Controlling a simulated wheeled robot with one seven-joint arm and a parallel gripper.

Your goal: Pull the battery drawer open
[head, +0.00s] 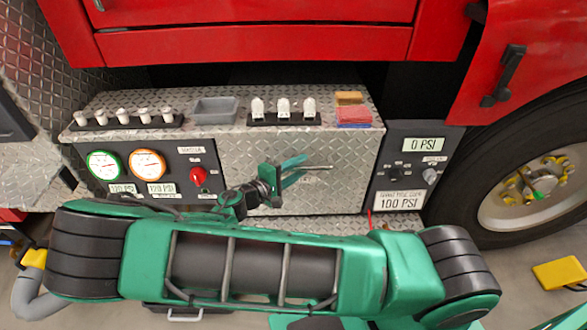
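A diamond-plate front panel (345,150) fills the middle of the truck's pump bay. It appears to be the battery drawer front, and it looks flush with the panels beside it. A thin silver bar handle (322,168) runs across it. My gripper (303,167) is in front of this panel, at the left part of the handle. Its green fingers look spread, one above the bar and one below, with a gap between them. I cannot tell whether they touch the bar. My arm hides the lower left of the panel.
A gauge panel with a red knob (198,176) is at left; a pressure display panel (408,150) is at right. The ledge holds a grey tray (215,109), white-capped items (284,107) and sponges (352,115). A tyre (487,160) stands at right.

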